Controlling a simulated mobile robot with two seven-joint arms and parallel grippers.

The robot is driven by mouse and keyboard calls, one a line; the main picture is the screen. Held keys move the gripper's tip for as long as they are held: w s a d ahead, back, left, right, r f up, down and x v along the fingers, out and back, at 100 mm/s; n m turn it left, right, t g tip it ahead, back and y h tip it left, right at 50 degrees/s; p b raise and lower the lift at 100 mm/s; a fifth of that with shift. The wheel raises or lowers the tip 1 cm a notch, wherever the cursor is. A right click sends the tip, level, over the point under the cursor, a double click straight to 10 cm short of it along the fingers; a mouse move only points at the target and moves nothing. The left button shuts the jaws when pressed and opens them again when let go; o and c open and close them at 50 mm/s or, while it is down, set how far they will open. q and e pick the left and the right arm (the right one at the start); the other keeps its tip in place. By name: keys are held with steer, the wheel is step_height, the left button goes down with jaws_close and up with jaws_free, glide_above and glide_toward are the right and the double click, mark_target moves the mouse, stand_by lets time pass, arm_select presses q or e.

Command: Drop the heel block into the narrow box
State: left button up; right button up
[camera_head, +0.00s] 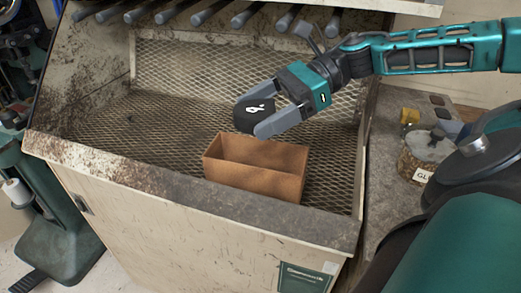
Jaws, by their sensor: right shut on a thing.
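The heel block (247,117) is a small black piece with a white mark on its face. My right gripper (262,113) comes in from the right and is shut on the heel block. It holds the block above the mesh, over and slightly behind the narrow box. The narrow box (252,184) is an open, brown, rectangular box. It stands on the mesh surface near the front edge of the bench, and the part of its inside that shows looks empty. My left gripper is not in view.
The bench has a mesh tray floor (190,130) and a raised dirty front lip (130,178). A row of dark rollers or handles (205,14) hangs along the back. A glue jar (425,155) stands on the right side surface. Mesh left of the box is clear.

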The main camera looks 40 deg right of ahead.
steer(key=shift+f+b, duration=0.4)
steer(key=shift+f, duration=1.3)
steer(key=o, duration=0.9)
steer(key=b+v, duration=0.2)
steer(key=v, duration=1.1)
steer(key=shift+r, duration=0.1)
steer(key=shift+a, duration=0.1)
